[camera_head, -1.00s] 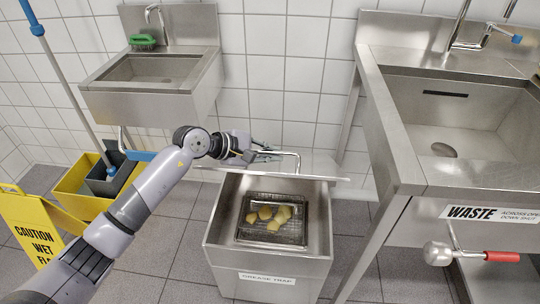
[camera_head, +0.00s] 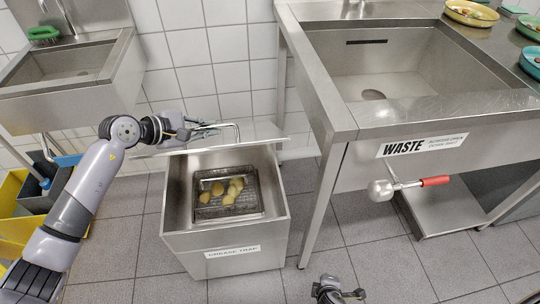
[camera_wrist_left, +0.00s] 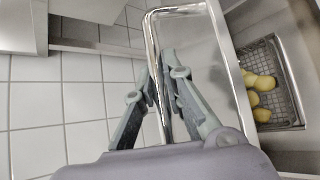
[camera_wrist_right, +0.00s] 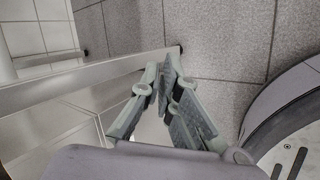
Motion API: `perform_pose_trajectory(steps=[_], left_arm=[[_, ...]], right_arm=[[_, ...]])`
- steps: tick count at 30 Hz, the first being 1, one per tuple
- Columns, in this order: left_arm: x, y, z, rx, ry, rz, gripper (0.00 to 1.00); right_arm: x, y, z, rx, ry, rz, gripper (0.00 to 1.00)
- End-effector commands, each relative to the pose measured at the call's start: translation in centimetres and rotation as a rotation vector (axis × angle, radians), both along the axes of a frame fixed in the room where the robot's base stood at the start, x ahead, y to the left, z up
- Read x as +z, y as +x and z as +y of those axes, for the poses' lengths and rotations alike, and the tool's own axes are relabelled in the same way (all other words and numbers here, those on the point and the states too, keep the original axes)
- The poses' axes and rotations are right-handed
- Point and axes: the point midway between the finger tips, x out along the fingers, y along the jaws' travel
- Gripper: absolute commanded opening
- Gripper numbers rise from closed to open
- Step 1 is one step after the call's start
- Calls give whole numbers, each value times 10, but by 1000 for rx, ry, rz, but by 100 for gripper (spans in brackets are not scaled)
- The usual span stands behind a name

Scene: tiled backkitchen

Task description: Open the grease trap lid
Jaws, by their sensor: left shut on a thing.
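The grease trap (camera_head: 222,265) is a steel box on the floor with a label on its front. Its steel lid (camera_head: 262,130) is raised at the back and leans towards the wall, so the box is open. My left gripper (camera_head: 190,132) is shut on the lid's bent bar handle (camera_head: 237,132); in the left wrist view the handle (camera_wrist_left: 178,12) runs between the fingers (camera_wrist_left: 160,75). My right gripper (camera_head: 338,291) is low at the bottom of the head view. In the right wrist view its fingers (camera_wrist_right: 163,78) are together and appear empty.
A wire basket (camera_head: 200,213) with several yellow lumps sits inside the trap. A waste sink (camera_head: 440,120) with a red-handled lever (camera_head: 435,181) stands right of it. A small sink (camera_head: 70,80) and yellow bucket (camera_head: 15,190) are at left. Floor in front is clear.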

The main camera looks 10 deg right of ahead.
Motion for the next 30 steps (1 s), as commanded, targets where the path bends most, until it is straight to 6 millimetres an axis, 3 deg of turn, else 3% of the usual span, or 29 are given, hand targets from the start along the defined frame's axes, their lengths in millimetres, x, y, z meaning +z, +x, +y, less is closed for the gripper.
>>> perform_pose_trajectory(steps=[3, 9, 13, 18, 24, 30], left_arm=[[0, 0, 0, 1, -2, 2, 0], [0, 0, 0, 1, -2, 2, 0], [0, 0, 0, 1, -2, 2, 0], [0, 0, 0, 1, -2, 2, 0], [0, 0, 0, 1, -2, 2, 0], [0, 0, 0, 1, -2, 2, 0]], right_arm=[[40, 35, 7, 249, -229, -87, 0], [119, 82, 35, 601, -659, -243, 0], [177, 101, 63, 773, -959, -348, 0], [246, 108, 101, 902, -1321, -467, 0], [292, 103, 129, 947, -1589, -543, 0], [307, 108, 137, 949, -1662, -564, 0]])
